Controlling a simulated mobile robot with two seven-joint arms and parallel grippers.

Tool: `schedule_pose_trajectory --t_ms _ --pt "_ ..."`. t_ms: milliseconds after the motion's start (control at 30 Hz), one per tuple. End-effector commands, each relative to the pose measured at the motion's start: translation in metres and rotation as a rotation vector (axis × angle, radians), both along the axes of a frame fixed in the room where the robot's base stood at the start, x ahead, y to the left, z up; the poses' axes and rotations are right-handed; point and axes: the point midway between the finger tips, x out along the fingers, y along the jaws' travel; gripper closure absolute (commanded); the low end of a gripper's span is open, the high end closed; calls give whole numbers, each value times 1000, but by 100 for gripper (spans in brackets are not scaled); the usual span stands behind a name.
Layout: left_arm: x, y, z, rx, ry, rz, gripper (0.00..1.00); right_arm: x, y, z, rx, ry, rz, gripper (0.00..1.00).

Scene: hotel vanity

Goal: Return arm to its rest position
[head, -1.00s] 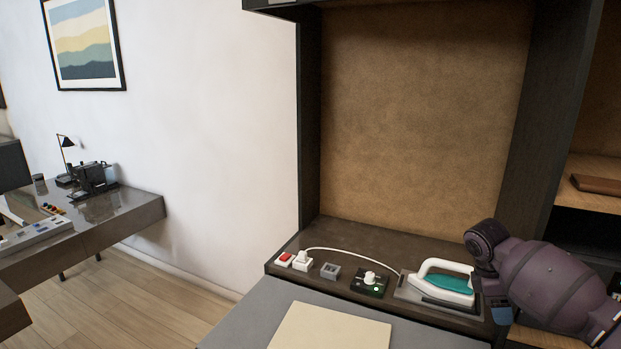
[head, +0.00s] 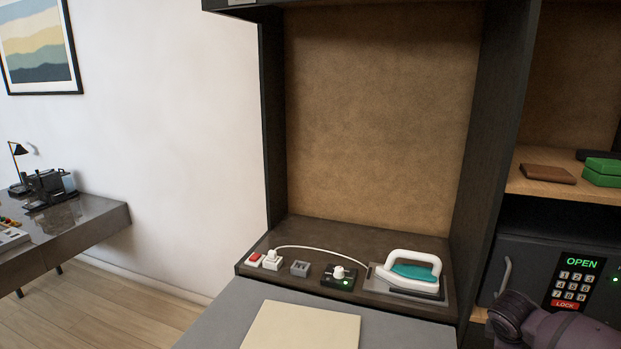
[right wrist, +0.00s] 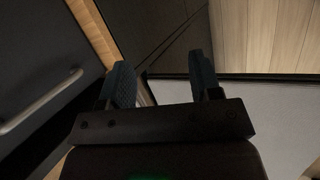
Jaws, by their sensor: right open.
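My right arm shows at the lower right corner of the head view, in front of the safe, low and clear of the vanity shelf. Its gripper is below the head view. In the right wrist view my right gripper (right wrist: 162,88) is open, with two dark fingers apart and nothing between them. A metal handle (right wrist: 40,104) on a dark panel lies to its left, apart from the fingers. My left gripper is in no view.
An iron (head: 410,271) stands on its plate on the dark shelf, beside a dial box (head: 338,278) with a green light. The safe keypad (head: 577,284) reads OPEN. Above it are a brown wallet (head: 547,174) and green boxes (head: 603,170). A beige board (head: 300,328) lies in front.

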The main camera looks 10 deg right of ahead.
Motion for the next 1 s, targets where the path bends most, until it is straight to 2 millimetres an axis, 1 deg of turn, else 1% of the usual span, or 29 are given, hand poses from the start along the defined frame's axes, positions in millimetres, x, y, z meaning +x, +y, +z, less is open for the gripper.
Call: schedule_pose_trajectory --t_ms 33,200,267,400,600,800,1000 --pt "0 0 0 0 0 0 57 -14 -2 -13 6 -38 2 42" --pt "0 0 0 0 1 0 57 -49 -4 -42 39 -200 20 42" --pt "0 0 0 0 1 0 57 -63 -4 -49 56 -255 29 42" --pt "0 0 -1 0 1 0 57 -97 2 -60 107 -373 60 42" --pt "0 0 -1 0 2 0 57 -143 15 -64 196 -512 111 42" --pt "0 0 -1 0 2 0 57 -177 30 -60 275 -592 154 42" --pt "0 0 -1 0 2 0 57 -206 44 -54 348 -647 192 42"
